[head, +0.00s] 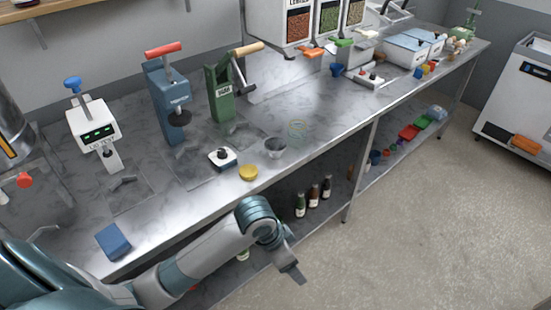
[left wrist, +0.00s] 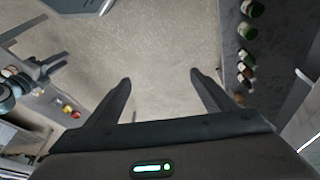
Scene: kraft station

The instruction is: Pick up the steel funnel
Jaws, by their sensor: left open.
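The steel funnel appears to be the small grey, cup-like piece (head: 275,148) standing near the front edge of the steel counter (head: 310,150). My left arm comes in from the left in the head view. Its gripper (head: 291,270) hangs in front of the counter, below its top and well apart from the funnel. In the left wrist view the two fingers of this gripper (left wrist: 160,77) are spread, with only floor between them. The funnel is not seen in the left wrist view.
A yellow round piece (head: 248,172) and a small white device with a black knob (head: 222,157) sit left of the funnel. A green press (head: 222,95) and a blue press (head: 168,105) stand behind. Bottles (head: 313,195) stand on the lower shelf.

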